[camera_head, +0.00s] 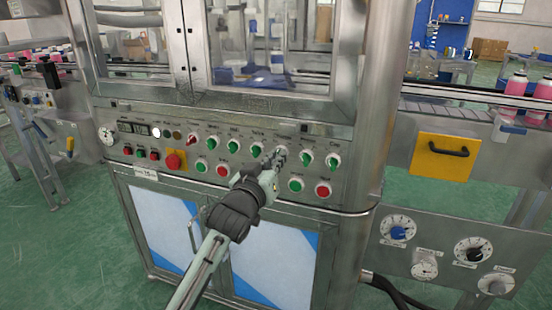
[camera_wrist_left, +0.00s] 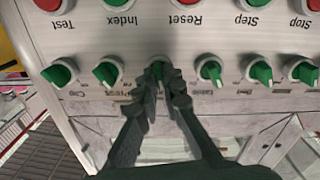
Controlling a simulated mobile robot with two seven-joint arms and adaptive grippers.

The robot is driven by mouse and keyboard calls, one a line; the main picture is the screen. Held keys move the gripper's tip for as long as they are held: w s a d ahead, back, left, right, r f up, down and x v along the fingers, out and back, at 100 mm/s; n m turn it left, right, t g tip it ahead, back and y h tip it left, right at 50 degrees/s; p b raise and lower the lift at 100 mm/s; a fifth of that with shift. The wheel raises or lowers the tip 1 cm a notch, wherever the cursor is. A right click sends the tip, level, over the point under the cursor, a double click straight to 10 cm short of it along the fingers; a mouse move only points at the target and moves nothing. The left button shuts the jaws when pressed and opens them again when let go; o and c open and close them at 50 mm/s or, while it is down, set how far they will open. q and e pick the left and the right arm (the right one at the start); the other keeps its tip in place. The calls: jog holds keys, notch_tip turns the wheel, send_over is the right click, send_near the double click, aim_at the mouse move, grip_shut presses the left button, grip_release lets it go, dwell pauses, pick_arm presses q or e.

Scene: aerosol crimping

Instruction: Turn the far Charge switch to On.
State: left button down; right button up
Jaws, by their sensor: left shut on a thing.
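A row of green rotary switches with white surrounds runs along the grey control panel (camera_head: 150,155). My left gripper (camera_head: 279,157) reaches the panel and is shut on the third switch from the right end. In the left wrist view, its dark fingers (camera_wrist_left: 166,78) close on either side of that green switch (camera_wrist_left: 159,70), which is mostly hidden. The switch labels are too small or blurred to tell which one is Charge, and the held switch's exact angle is unclear. Neighbouring green switches (camera_wrist_left: 107,73) (camera_wrist_left: 210,72) stand clear on both sides. My right gripper is not in view.
Green push buttons (camera_head: 295,185) and red ones (camera_head: 322,190) sit below the switches. A red emergency stop (camera_head: 174,161) is at the left. A yellow plate with a black handle (camera_head: 446,151) and gauges (camera_head: 398,228) are at the right. A machine window (camera_head: 265,45) is above.

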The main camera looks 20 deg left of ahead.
pick_arm(q)
jog(key=shift+d+m, duration=0.1)
jog(key=shift+m, duration=3.9)
jog(key=shift+f+m, duration=0.1)
jog(key=shift+m, duration=0.2)
jog(key=c, duration=1.7)
grip_release()
jog(key=s, duration=1.2)
jog(key=shift+a, duration=0.2)
